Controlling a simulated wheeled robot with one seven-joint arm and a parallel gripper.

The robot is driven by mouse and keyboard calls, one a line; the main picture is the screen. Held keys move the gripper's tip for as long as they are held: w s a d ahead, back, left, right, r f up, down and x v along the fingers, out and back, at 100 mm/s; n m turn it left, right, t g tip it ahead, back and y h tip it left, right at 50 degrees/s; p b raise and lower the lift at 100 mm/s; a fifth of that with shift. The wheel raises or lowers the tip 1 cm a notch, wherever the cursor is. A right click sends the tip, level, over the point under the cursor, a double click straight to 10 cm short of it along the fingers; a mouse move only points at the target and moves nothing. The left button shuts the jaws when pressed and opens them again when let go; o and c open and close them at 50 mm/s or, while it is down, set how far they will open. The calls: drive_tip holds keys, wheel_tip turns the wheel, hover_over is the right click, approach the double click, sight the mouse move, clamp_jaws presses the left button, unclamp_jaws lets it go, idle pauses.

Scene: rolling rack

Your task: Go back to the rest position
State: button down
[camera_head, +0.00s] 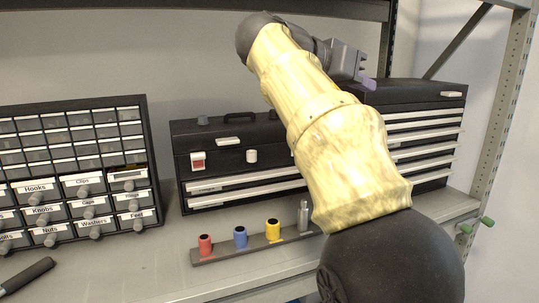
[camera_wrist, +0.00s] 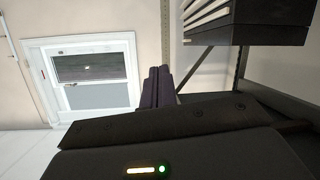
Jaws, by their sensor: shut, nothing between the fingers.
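My gripper (camera_head: 369,82) is raised in front of the black tool chest (camera_head: 425,96), near its top edge in the head view. The wrist view shows its dark fingers (camera_wrist: 157,88) close together with nothing between them. My yellow arm rises from the lower right and hides the middle of the chest. In the wrist view, part of the tool chest (camera_wrist: 262,22) shows at the upper right, apart from the fingers.
A drawer cabinet (camera_head: 75,165) with labelled bins stands at the left. A rail (camera_head: 215,256) with red, blue and yellow sockets and a metal piece lies on the shelf (camera_head: 130,268). A rack post (camera_head: 497,120) is at the right. A dark handle (camera_head: 28,275) lies front left.

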drive_tip(key=w+d+f+n+y, duration=0.15)
drive_tip(key=f+n, duration=0.25)
drive_tip(key=f, duration=0.5)
drive_tip(key=w+f+n+y, duration=0.3)
drive_tip(key=f, duration=0.6)
drive_tip(key=s+f+n+g+y, duration=0.2)
drive_tip(key=s+f+n+y, duration=0.15)
drive_tip(key=f, duration=1.15)
drive_tip(key=s+a+f+g+y, duration=0.2)
drive_tip(key=s+f+y, duration=0.3)
drive_tip(key=s+f, duration=1.25)
drive_tip(key=w+p+v, duration=0.2)
drive_tip(key=p+v, duration=0.9)
drive_tip(key=p, duration=0.1)
drive_tip(key=shift+a+r, duration=0.25)
drive_tip(key=shift+a, duration=0.05)
drive_tip(key=shift+w, duration=0.2)
